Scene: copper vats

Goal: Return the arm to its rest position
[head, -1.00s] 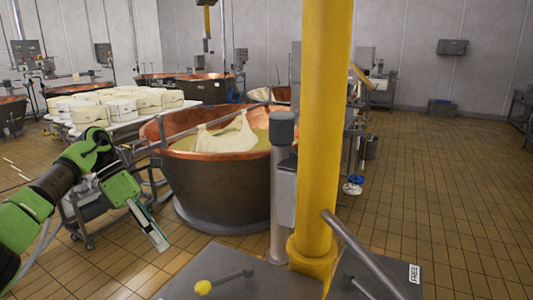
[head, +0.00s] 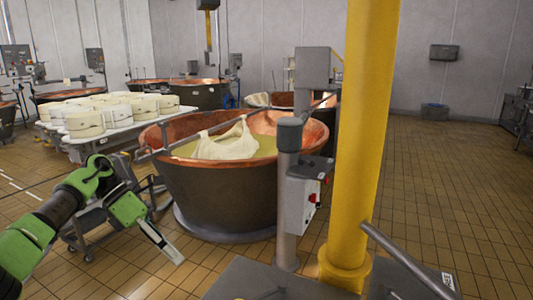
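My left gripper (head: 172,252) hangs at the lower left of the head view, on its green and black arm. Its fingers point down and to the right over the tiled floor, in front of the copper vat (head: 240,195). Nothing shows between the fingers, and they look close together, but their gap is too small to judge. My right gripper is not in view.
The vat holds a white cloth (head: 228,142) in yellowish liquid. A table (head: 122,127) with several white cheese moulds (head: 84,123) stands left of it. A yellow column (head: 362,150) and a grey control box (head: 302,202) stand right of the vat. Tiled floor (head: 455,190) is open at right.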

